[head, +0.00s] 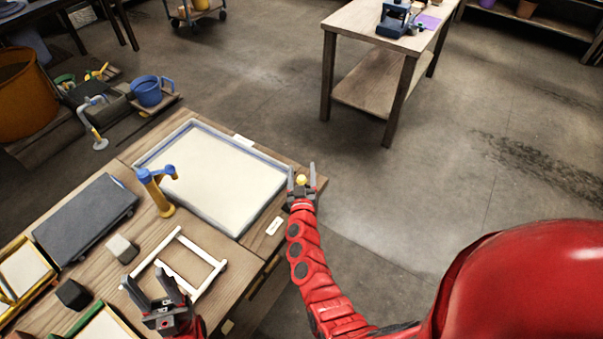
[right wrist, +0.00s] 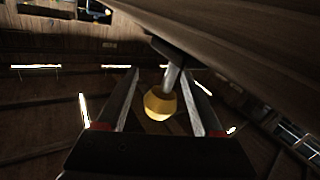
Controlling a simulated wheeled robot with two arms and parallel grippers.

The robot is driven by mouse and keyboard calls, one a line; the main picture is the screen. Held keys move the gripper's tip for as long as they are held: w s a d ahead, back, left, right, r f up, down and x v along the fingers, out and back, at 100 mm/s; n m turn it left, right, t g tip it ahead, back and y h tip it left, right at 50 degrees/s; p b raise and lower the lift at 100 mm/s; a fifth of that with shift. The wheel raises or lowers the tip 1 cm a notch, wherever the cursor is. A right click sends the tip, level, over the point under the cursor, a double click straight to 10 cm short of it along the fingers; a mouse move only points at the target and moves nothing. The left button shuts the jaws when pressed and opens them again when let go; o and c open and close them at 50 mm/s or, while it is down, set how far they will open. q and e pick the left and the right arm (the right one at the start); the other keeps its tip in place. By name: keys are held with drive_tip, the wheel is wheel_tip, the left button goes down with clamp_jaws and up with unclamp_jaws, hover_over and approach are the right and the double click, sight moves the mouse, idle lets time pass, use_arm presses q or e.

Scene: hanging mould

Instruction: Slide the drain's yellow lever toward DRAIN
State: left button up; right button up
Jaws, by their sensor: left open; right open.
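The drain's yellow lever shows as a small yellow knob (head: 301,180) at the right edge of the work table. In the right wrist view the yellow knob (right wrist: 160,104) sits on a short grey metal stem beneath the wooden table edge. My right gripper (head: 302,171) is open, with one finger on each side of the knob. In the right wrist view the right gripper's fingers (right wrist: 163,98) stand apart around the knob, and I cannot tell whether either touches it. My left gripper (head: 159,282) is open and empty over the front of the table. The DRAIN marking is not readable.
A framed tray (head: 150,160) with a pale surface fills the table's right part. A small white label (head: 274,226) lies near the right edge. A yellow and blue tap (head: 157,190), a white frame (head: 217,265) and a dark slab (head: 86,220) stand left.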

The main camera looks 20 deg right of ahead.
clamp_jaws()
idle(1.4)
